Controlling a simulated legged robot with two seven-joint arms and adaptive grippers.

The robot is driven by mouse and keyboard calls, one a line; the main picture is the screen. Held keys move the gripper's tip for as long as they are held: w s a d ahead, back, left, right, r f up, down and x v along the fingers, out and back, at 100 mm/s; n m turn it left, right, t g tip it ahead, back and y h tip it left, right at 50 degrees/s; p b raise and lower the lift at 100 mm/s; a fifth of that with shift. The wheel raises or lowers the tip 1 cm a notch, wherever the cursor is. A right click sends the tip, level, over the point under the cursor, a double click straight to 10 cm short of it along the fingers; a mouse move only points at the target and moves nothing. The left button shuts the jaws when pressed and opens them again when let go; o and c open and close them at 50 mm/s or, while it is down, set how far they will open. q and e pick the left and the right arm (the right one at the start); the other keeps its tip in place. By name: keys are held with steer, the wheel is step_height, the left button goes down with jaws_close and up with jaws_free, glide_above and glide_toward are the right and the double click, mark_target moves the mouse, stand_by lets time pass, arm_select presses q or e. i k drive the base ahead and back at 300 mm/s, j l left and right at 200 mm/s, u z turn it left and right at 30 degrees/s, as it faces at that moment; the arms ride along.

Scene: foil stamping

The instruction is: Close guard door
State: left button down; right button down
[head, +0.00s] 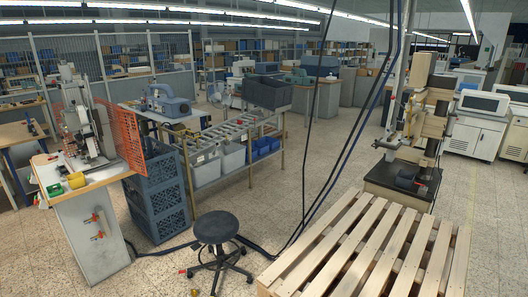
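A foil stamping press (85,130) stands on a small workbench (85,180) at the left of the head view. An orange mesh guard panel (122,135), which looks like the guard door, stands upright at the press's right side. It reaches forward to the bench's right edge, and the front of the press is uncovered, so the panel looks swung open. Its hinge and latch are too small to make out. Neither of my grippers is in view.
A black round stool (216,228) stands on the floor right of the bench. Stacked dark crates (157,200) and a roller rack (232,130) are behind it. A wooden pallet (375,245) fills the lower right. Cables hang down the middle and cross the floor by the stool.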

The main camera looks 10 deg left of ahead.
mark_target(118, 110)
steer(key=i+j+u, duration=0.25)
steer(key=i+u, duration=0.2)
steer(key=i+j+u, duration=0.1)
steer(key=i+u, duration=0.65)
steer(key=u, duration=0.15)
